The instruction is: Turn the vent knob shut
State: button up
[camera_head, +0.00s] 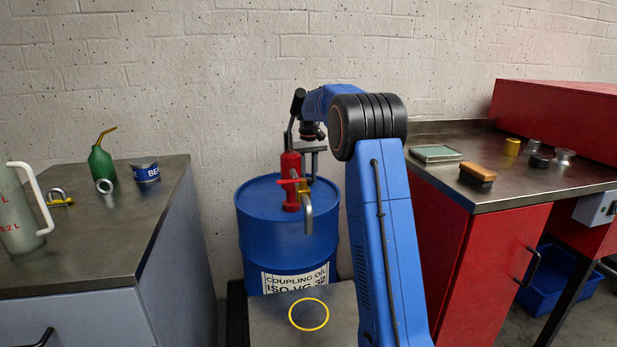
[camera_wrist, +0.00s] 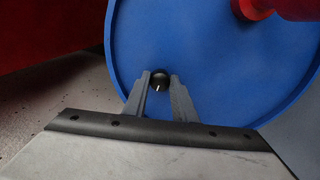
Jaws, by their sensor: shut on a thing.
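The vent knob (camera_wrist: 159,78) is a small dark round knob with a short pale mark, on the blue drum lid near its rim in the wrist view. My gripper (camera_wrist: 160,84) is shut on it, one grey finger on each side. In the head view my gripper (camera_head: 314,165) reaches down to the lid of the blue drum (camera_head: 262,225), behind the red pump (camera_head: 291,168). The knob cannot be made out there. The lid also fills the middle of the wrist view (camera_wrist: 215,60).
The red pump stands close to my gripper, with its lever and grey spout (camera_head: 308,213) toward the front. A grey bench (camera_head: 120,235) with a green oil can (camera_head: 101,162) is at left. A red cabinet (camera_head: 475,265) is at right. A low plate with a yellow ring (camera_head: 309,314) lies in front.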

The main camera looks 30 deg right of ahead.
aim_at(309, 179)
jog(key=shift+n, duration=0.4)
jog(key=o, duration=1)
jog(key=shift+o, duration=0.2)
notch_tip(309, 179, up, 18)
jog(key=shift+f, duration=0.25)
